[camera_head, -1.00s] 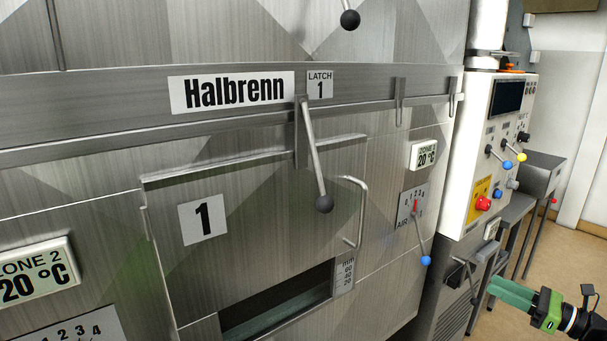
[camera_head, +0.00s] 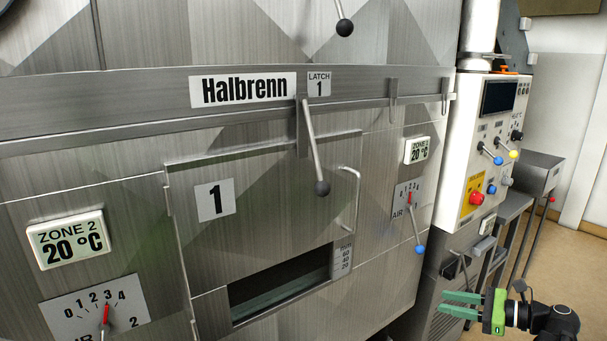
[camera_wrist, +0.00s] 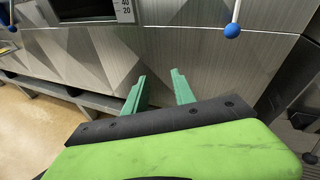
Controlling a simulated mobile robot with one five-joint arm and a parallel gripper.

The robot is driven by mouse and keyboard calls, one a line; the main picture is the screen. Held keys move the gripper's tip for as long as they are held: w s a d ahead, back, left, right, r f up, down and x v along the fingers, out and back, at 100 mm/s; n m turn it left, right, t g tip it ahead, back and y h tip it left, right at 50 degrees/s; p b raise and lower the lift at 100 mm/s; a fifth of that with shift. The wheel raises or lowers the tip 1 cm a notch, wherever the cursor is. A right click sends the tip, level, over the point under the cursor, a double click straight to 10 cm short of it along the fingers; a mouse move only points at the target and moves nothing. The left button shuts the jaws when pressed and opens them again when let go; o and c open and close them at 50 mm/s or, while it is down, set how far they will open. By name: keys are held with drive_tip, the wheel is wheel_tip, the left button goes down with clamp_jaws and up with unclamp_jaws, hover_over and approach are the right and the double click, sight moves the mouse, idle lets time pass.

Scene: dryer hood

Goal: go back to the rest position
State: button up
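My gripper (camera_head: 460,304) is at the lower right of the head view, in front of the dryer hood and apart from it. Its two green fingers are spread with nothing between them. The fingers also show in the wrist view (camera_wrist: 160,88), pointing toward the metal front with an empty gap. The door marked 1 (camera_head: 260,215) has a dark slot (camera_head: 280,288) below it. The latch 1 lever (camera_head: 315,150) hangs down, tilted slightly, its black knob low. The door handle (camera_head: 355,198) is free.
A blue-knobbed air lever (camera_head: 419,250) hangs on the hood's right side; its knob also shows in the wrist view (camera_wrist: 232,30). A white control cabinet (camera_head: 490,135) stands farther right, with a metal bench (camera_head: 535,172) behind. Open floor (camera_head: 545,262) lies at the right.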

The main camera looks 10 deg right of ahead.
drive_tip(key=a+f+n+g+h, duration=0.4)
drive_tip(key=a+f+n, duration=0.2)
drive_tip(key=a+n, duration=0.3)
drive_tip(key=w+a+f+n+g+h, duration=0.1)
drive_tip(key=a+f+n+g+h, duration=0.2)
drive_tip(key=a+f+n, duration=0.6)
drive_tip(key=a+f+n+g+h, duration=0.35)
drive_tip(key=a+n, duration=0.25)
drive_tip(key=a, duration=0.6)
wheel_tip(320, 180, up, 14)
drive_tip(key=p, duration=1.3)
drive_tip(key=shift+n+h+p, duration=0.3)
drive_tip(key=shift+h, duration=0.05)
drive_tip(key=shift+w+f, duration=0.1)
